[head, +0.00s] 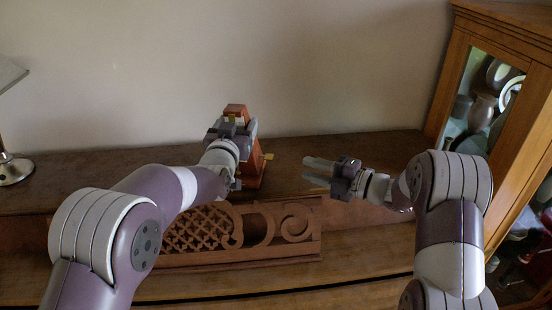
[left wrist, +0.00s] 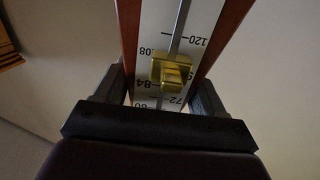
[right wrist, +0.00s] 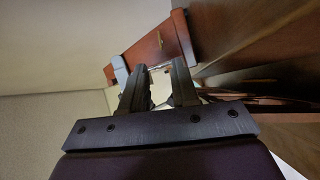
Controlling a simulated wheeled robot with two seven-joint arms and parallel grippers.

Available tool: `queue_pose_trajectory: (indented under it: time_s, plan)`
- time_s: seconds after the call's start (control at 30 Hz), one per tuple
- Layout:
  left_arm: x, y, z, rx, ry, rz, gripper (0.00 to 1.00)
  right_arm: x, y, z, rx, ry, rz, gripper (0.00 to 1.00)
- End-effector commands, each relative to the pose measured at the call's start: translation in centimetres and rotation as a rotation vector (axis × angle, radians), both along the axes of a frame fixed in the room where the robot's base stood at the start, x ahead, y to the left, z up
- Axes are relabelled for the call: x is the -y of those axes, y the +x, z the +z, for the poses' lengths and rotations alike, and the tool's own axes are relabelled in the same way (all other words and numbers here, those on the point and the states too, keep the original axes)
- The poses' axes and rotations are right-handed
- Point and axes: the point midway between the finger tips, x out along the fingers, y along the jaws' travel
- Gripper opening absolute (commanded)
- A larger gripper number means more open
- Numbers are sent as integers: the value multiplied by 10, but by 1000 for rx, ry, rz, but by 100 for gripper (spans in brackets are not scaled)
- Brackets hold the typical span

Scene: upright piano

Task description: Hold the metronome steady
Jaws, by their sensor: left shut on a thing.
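The metronome (head: 254,170) is a reddish-brown wooden pyramid standing upright on the piano top. My left gripper (head: 232,126) is shut on its upper body, one finger on each side. In the left wrist view, the metronome's pale number scale (left wrist: 150,40), pendulum rod and brass weight (left wrist: 172,72) show between the fingers. A small brass key (head: 268,156) sticks out of its right side. My right gripper (head: 318,171) is open and empty, to the right of the metronome and apart from it. The metronome's side (right wrist: 150,52) shows beyond its fingers in the right wrist view.
The carved music desk (head: 240,232) stands in front of and below the metronome. A lamp (head: 12,168) is at the far left. A glass-fronted cabinet (head: 450,85) is at the right. The wall is close behind. The piano top (head: 355,147) is clear between metronome and cabinet.

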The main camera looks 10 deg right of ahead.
Motion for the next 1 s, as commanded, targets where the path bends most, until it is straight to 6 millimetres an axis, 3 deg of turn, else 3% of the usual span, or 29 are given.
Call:
queue_pose_trajectory:
  time_s: [0.2, 0.4, 0.8, 0.87, 0.9, 1.0]
  plan:
    - [0, 0, -1, -3, 2, -1, 3, -44, 31, -4, 0, 2, 8, 29]
    - [0, 0, -1, -3, 2, -1, 3, -75, 56, -6, -1, 2, 6, 29]
    - [0, 0, -1, -3, 1, 0, 3, -87, 66, -7, -2, 3, 4, 29]
    - [0, 0, -1, -3, 1, 0, 3, -87, 66, -7, -2, 3, 4, 13]
    - [0, 0, -1, -3, 1, 0, 3, -87, 66, -7, -2, 3, 4, 0]
    - [0, 0, -1, -3, 1, 0, 3, -87, 65, -7, -2, 3, 4, 0]
